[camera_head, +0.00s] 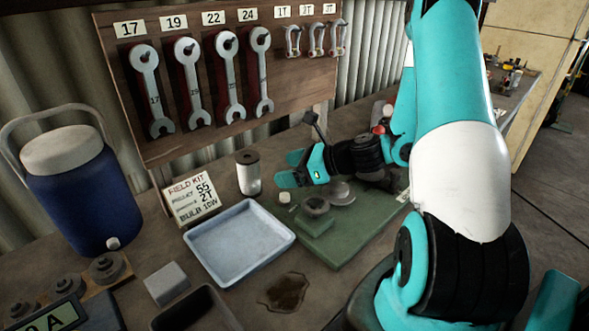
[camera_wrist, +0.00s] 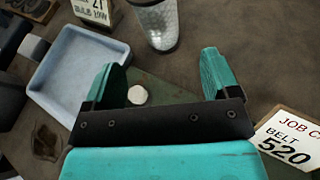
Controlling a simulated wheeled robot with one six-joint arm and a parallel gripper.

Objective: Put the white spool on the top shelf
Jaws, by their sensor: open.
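A small white round piece, possibly the white spool (camera_head: 284,197), sits at the left edge of the green mat (camera_head: 345,245). In the wrist view the white piece (camera_wrist: 137,95) lies close to the inner side of the left finger. My gripper (camera_head: 290,169) is open above the mat, with nothing between its fingers; in the wrist view its fingers (camera_wrist: 163,68) are spread wide. A light cylinder with a dark top (camera_head: 248,174) stands upright behind, and shows beyond the fingers in the wrist view (camera_wrist: 160,24). No top shelf can be made out clearly.
A pale blue tray (camera_head: 240,243) lies left of the mat, with a field kit card (camera_head: 190,198) behind it. A blue cooler (camera_head: 75,195) stands far left. A wrench board (camera_head: 205,75) rises behind. A job card (camera_wrist: 290,140) is at right in the wrist view.

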